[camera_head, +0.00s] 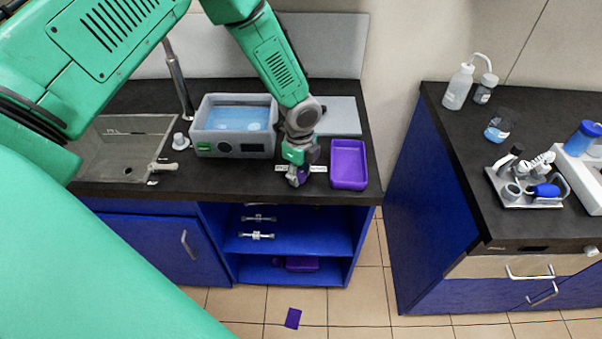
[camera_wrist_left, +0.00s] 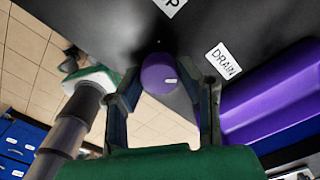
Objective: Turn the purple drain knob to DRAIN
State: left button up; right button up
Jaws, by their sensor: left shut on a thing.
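The purple drain knob (camera_wrist_left: 158,72) is round, with a small light mark on its face toward the lower right. My left gripper (camera_wrist_left: 162,88) is shut on it, a finger on each side. In the head view my left gripper (camera_head: 297,180) is low at the counter's front edge and hides most of the knob. A white DRAIN label (camera_wrist_left: 222,61) is to the right of the knob in the wrist view. Another white label (camera_wrist_left: 171,5), cut off to a "P", is at the top. My right gripper is not in view.
A purple tray (camera_head: 348,150) stands on the dark counter just right of my gripper. A grey water bath (camera_head: 234,149) and a sink (camera_head: 120,150) are to the left. Open blue shelves (camera_head: 290,246) are below. A second bench (camera_head: 520,190) with bottles is at the right.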

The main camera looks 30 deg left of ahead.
aim_at(299, 173)
pick_arm(q)
jog(key=o, duration=1.1)
jog(key=shift+a, duration=0.1)
jog(key=shift+o, duration=0.2)
jog(key=shift+w, duration=0.1)
jog(key=shift+r, duration=0.3)
notch_tip(299, 173, up, 11)
jog(key=shift+a, duration=0.1)
